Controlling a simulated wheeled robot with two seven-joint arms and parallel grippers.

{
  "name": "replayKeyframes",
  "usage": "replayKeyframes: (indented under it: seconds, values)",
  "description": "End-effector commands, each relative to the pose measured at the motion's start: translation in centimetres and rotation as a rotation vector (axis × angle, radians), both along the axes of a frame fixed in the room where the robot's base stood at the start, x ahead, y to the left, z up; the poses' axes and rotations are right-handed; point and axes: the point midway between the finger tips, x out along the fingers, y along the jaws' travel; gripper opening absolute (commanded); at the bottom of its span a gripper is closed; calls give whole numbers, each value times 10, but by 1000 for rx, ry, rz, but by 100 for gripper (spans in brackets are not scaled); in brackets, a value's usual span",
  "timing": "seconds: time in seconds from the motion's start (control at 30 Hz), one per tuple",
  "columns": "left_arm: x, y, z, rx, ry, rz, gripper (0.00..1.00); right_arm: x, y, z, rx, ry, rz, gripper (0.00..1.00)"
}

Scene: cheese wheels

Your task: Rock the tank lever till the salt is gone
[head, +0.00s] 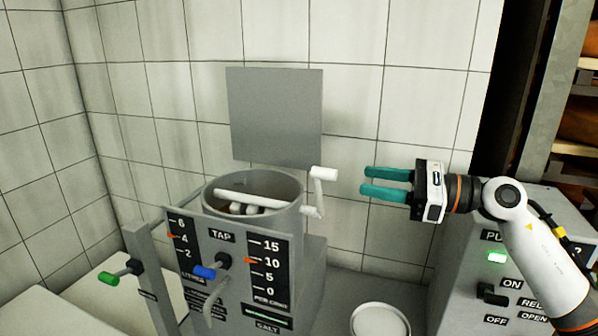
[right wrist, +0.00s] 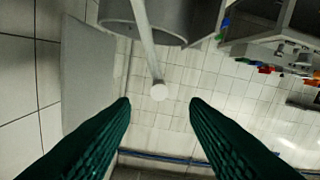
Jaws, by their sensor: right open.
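The grey tank (head: 293,222) stands in the middle of the head view, with a white bar and pale lumps inside its open top. The white crank-shaped lever (head: 319,190) is on the tank's right side. My right gripper (head: 366,181) is open and empty, its teal fingers pointing left at the lever with a gap between. In the right wrist view, the lever's round white end (right wrist: 159,92) shows between the open fingers (right wrist: 160,103), beyond their tips. The salt panel (head: 268,318) has a lit green bar. My left gripper is not in view.
A gauge panel (head: 228,270) with a blue-handled tap (head: 207,271) fronts the tank. A green-ended handle (head: 109,279) is at left. A white round dish (head: 380,322) sits below my right gripper. A grey switch box (head: 460,262) stands at right. A grey plate (head: 275,115) is behind the tank.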

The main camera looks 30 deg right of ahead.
Motion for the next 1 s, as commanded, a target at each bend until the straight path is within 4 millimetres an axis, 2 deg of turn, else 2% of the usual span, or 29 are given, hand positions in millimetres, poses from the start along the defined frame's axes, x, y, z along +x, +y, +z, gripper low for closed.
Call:
replayKeyframes:
  seconds: [0.1, 0.2, 0.7, 1.0]
  values:
    - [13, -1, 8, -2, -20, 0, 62, 12, 11, 3, -4, -1, 3, 41]
    - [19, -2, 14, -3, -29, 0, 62, 25, 22, 4, -3, -3, 3, 41]
    - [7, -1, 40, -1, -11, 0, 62, 76, 64, 4, 3, -5, 0, 41]
    - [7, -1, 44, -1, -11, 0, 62, 86, 73, 1, 0, -3, -1, 41]
